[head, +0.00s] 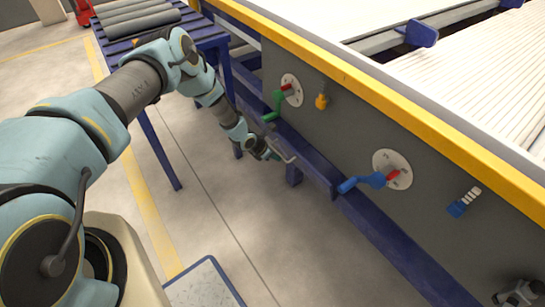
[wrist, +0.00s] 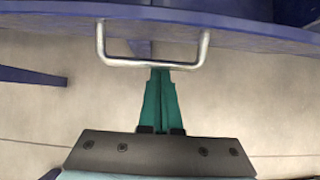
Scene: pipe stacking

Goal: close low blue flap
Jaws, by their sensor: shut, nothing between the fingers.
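A long blue flap-like panel (wrist: 230,22) crosses the top of the wrist view, with a grey metal U-shaped handle (wrist: 150,66) on its near edge. In the head view, the handle (head: 289,159) shows small beside the low blue beam (head: 318,172) along the machine's side. My gripper (wrist: 161,72) has green fingers pressed together with nothing between them. The fingertips are right at the middle of the handle's bar; I cannot tell whether they touch it. In the head view, my gripper (head: 274,155) is low beside the beam, and most of the flap cannot be made out.
A blue table with grey pipes (head: 135,18) stands at upper left. The floor (head: 215,215) left of the beam is mostly clear.

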